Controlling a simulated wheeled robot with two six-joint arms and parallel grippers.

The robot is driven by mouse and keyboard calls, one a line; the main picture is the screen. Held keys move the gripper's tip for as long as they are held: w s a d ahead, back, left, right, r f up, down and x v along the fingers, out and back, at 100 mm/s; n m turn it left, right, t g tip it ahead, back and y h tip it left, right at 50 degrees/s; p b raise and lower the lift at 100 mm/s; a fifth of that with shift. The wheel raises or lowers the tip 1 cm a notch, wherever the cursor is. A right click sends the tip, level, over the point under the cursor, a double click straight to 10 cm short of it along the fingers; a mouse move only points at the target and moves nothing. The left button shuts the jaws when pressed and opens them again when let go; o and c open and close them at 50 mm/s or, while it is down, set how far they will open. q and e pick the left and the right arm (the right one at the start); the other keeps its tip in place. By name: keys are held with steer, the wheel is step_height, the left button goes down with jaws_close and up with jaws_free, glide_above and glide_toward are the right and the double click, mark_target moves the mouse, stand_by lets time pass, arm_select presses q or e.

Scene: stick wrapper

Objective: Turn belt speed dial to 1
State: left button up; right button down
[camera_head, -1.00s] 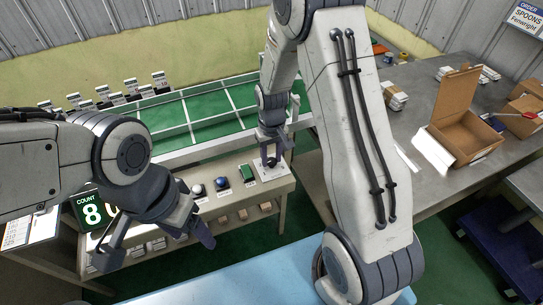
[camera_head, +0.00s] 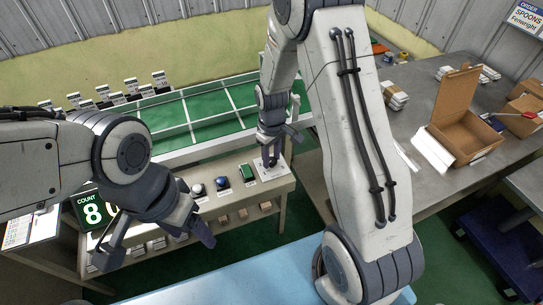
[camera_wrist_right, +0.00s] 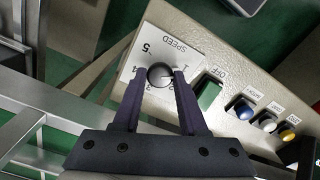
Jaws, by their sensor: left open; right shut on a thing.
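The speed dial (camera_wrist_right: 160,74) is a round black knob on a white plate (camera_wrist_right: 142,58) printed SPEED, with numbers around it, in the right wrist view. The 1 is on the right side of the knob and the 5 at the upper left. My right gripper (camera_wrist_right: 161,76) has one finger on each side of the knob and is shut on it. A pale mark on the knob seems to face the 1 side, but it is small. In the head view the right gripper (camera_head: 270,161) covers most of the dial. My left gripper (camera_head: 158,240) is open and empty, in front of the panel.
A green button (camera_wrist_right: 209,95) is close beside the dial, near the right finger. Blue (camera_wrist_right: 245,108), white (camera_wrist_right: 268,123) and yellow (camera_wrist_right: 288,133) buttons follow along the panel. A green belt (camera_head: 205,108) runs behind. A count display (camera_head: 90,211) is near the left gripper.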

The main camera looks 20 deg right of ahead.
mark_target(272, 161)
steer(key=shift+c, duration=2.3)
jaws_free()
steer(key=shift+r, duration=0.1)
step_height(272, 161, up, 10)
steer(key=b, duration=0.1)
steer(key=shift+r, duration=0.2)
